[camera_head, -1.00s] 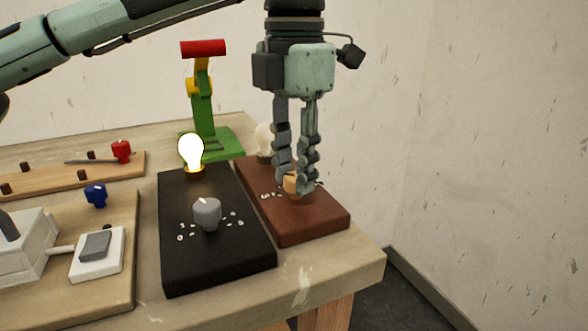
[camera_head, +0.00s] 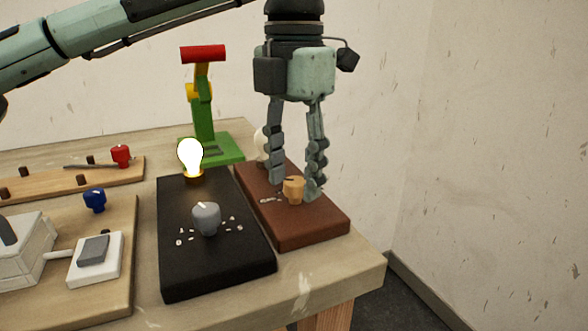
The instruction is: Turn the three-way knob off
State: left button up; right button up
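A brown board (camera_head: 312,233) at the right end of the table carries a tan knob (camera_head: 293,190) with white marks beside it. An unlit bulb (camera_head: 261,145) stands at its far end, mostly hidden behind my gripper. My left gripper (camera_head: 294,190) points down over the brown board, its fingers spread on either side of the tan knob and apart from it. A black board (camera_head: 218,265) beside it carries a grey knob (camera_head: 206,218) ringed by several white marks, and a lit bulb (camera_head: 190,157). I cannot tell which knob is the three-way one. My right gripper is out of view.
A green, yellow and red lever stand (camera_head: 203,110) is at the back. On the left are a red knob (camera_head: 121,155), a blue knob (camera_head: 95,200) and a white switch (camera_head: 95,257) on wooden boards. The table's right edge is close to the brown board.

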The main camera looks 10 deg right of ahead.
aim_at(294, 181)
pick_arm(q)
notch_tip(294, 181, up, 12)
dwell(0.7)
